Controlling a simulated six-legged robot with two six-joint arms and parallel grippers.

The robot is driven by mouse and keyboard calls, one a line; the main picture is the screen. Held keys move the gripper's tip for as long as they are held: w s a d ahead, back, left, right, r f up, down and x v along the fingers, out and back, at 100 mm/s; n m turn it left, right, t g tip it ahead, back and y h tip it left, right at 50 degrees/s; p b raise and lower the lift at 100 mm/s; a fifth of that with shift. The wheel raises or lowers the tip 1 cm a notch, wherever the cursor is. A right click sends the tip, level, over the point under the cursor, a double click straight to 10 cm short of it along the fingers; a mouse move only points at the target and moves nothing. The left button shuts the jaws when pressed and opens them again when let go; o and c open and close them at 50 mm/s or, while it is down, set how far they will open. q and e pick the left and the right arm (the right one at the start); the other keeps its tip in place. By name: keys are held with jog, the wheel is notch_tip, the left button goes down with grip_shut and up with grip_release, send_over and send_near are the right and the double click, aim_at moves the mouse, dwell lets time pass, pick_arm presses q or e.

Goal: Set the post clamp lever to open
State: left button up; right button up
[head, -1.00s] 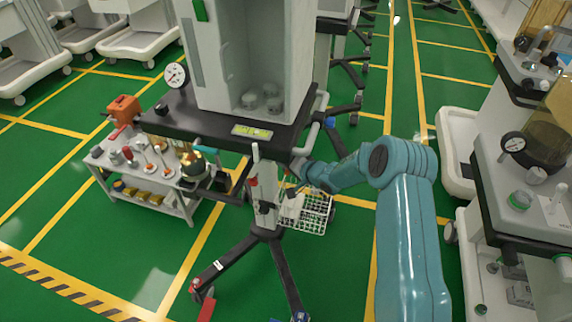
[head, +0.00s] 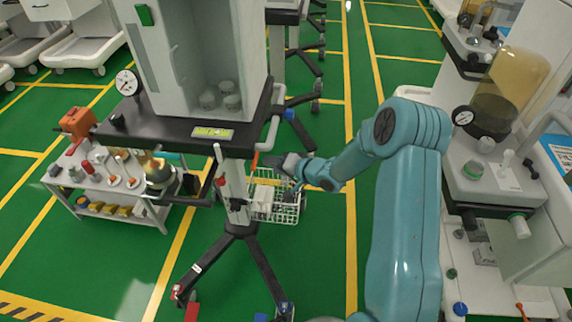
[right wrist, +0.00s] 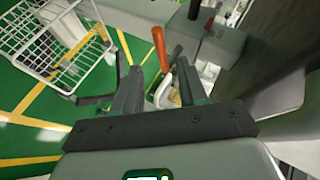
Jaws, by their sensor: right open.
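The anaesthesia cart's grey post (head: 233,190) stands upright under a black shelf. An orange-red lever (right wrist: 158,47) shows in the right wrist view, beyond my fingertips and roughly in line with the gap between them. A small orange piece, probably the same lever, shows beside the post in the head view (head: 255,160). My right gripper (right wrist: 158,78) is open, with nothing held between its dark fingers. In the head view the right gripper (head: 276,161) is just right of the post, below the shelf. Its fingertips are partly hard to make out. My left gripper is out of view.
A white wire basket (head: 275,200) hangs right of the post, below my right gripper; it also shows in the right wrist view (right wrist: 50,45). A low tool trolley (head: 105,180) stands left. Another cart (head: 500,185) stands right.

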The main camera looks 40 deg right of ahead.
jog(key=v, duration=0.4)
jog(key=shift+s+r, duration=0.1)
jog(key=shift+s, duration=0.2)
jog(key=shift+r, duration=0.1)
jog(key=s+a+f+n+g+y+p, duration=0.15)
jog(key=a+p, duration=0.25)
jog(key=a, duration=0.8)
jog(key=s+a+n+g+y+p, duration=0.1)
jog(key=a+g+y+p, duration=0.3)
jog(key=a, duration=0.9)
jog(key=s+a+f+n+g+h+p, duration=0.1)
jog(key=s+f+n+g+h, duration=0.1)
jog(key=s, duration=0.7)
jog(key=s+a+f+n+g+h, duration=0.1)
jog(key=s+f+n+g, duration=0.3)
jog(key=s, duration=0.6)
jog(key=shift+a+f+n+g+h+p, duration=0.35)
jog(key=shift+a, duration=0.4)
